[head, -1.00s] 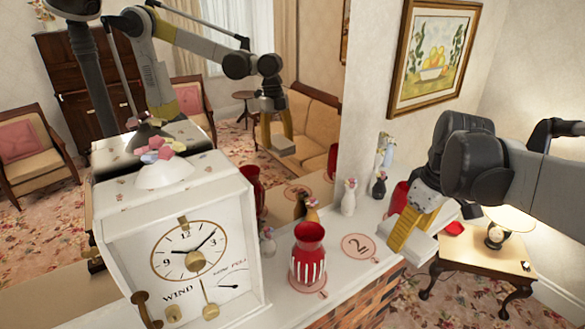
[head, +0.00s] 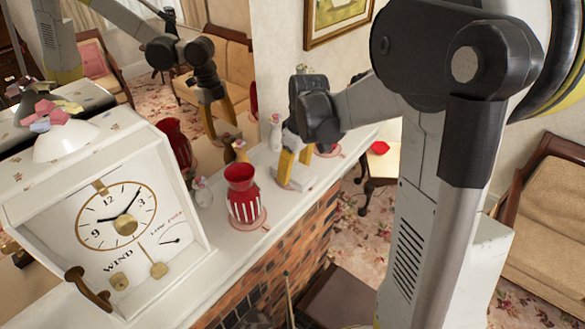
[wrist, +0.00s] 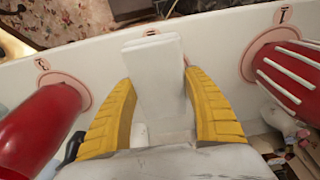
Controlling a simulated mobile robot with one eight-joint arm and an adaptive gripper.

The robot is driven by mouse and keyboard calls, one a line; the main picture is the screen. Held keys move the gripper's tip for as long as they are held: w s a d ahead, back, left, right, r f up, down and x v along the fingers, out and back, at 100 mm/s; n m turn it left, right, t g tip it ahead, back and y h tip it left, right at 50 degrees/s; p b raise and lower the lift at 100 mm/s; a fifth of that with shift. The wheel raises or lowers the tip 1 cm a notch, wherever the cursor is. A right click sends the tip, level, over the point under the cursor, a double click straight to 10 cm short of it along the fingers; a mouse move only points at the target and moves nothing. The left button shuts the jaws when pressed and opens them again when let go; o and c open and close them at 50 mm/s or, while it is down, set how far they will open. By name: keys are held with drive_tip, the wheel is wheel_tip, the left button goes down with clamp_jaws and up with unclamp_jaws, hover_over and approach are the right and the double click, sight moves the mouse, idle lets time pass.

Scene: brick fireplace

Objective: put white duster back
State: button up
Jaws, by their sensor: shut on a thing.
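The white duster, a pale block (wrist: 155,75), is between the two yellow fingers of my gripper (wrist: 160,110) in the wrist view. In the head view my gripper (head: 292,160) is shut on the duster (head: 297,177), low over the white mantel shelf (head: 225,240). The duster is to the right of a red vase with white stripes (head: 243,195). A pink marked circle shows partly behind the duster (wrist: 180,50) in the wrist view. I cannot tell whether the duster touches the shelf.
In the wrist view, a plain red vase (wrist: 42,120) and the striped vase (wrist: 290,75) stand on either side. A white clock (head: 115,220) fills the shelf's left part. A mirror behind the shelf reflects my arm. The shelf's front edge drops to brickwork (head: 285,265).

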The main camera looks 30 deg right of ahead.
sight(299, 173)
drive_tip(key=shift+f, duration=0.2)
drive_tip(key=o, duration=1.1)
drive_tip(key=shift+r, duration=0.1)
wheel_tip(299, 173, up, 12)
drive_tip(key=s, duration=0.2)
drive_tip(key=s+a+m+t, duration=0.1)
drive_tip(key=s+a+t, duration=0.1)
drive_tip(key=s, duration=0.3)
drive_tip(key=s+a+f+m+t, duration=0.1)
drive_tip(key=s+a+m, duration=0.1)
drive_tip(key=s+a, duration=0.3)
drive_tip(key=s+a+m+t, duration=0.1)
drive_tip(key=s+a+t, duration=0.1)
drive_tip(key=s+a, duration=0.1)
drive_tip(key=shift+s+a+f+t+h, duration=0.15)
drive_tip(key=shift+s+a, duration=0.05)
drive_tip(key=shift+s, duration=0.25)
drive_tip(key=shift+s+a+f+t+h, duration=0.1)
drive_tip(key=shift+s+a+t+h, duration=0.1)
drive_tip(key=shift+s, duration=0.25)
